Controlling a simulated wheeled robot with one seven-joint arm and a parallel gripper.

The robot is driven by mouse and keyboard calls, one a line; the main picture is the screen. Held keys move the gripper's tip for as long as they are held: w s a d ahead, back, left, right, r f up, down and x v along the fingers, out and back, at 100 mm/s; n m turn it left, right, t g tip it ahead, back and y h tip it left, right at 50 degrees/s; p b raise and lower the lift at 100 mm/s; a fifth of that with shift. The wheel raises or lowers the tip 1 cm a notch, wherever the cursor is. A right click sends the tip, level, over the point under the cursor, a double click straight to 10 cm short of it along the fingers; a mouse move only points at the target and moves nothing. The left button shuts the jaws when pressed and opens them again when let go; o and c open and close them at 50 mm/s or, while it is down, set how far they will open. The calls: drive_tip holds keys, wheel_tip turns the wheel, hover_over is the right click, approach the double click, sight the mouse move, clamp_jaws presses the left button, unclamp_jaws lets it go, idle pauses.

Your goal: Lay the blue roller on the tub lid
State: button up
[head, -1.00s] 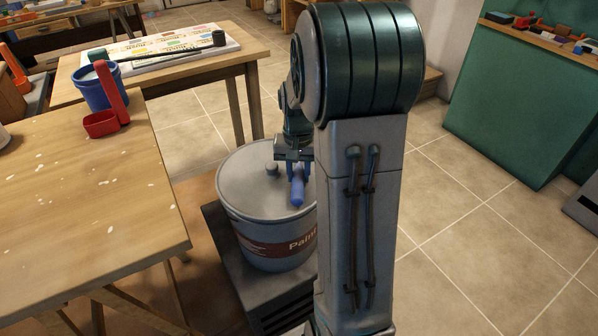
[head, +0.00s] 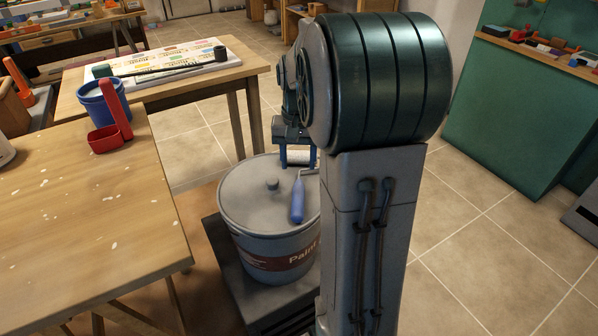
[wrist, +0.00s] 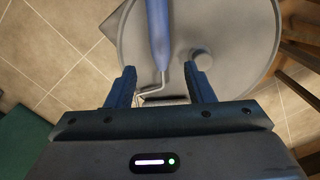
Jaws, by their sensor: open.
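The blue roller (head: 298,201) lies on the grey lid of the paint tub (head: 240,196), to the right of the lid's small knob. Its handle points toward the camera and its wire frame runs back toward my gripper. My gripper (head: 298,163) is open above the far side of the lid, apart from the handle. In the wrist view the roller's handle (wrist: 158,35) lies on the tub lid (wrist: 225,25), and the wire shows between the open fingers of my gripper (wrist: 160,88). Part of the roller head is hidden behind my gripper body.
The tub stands on a dark box (head: 232,277). Another table behind carries a colour chart (head: 165,62). A green board (head: 515,110) stands at the right.

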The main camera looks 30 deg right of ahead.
drive_tip(key=s+a+n+t, duration=0.2)
drive_tip(key=s+a+n, duration=0.4)
drive_tip(key=s+a, duration=0.6)
drive_tip(key=s, duration=0.4)
drive_tip(key=shift+a, duration=0.4)
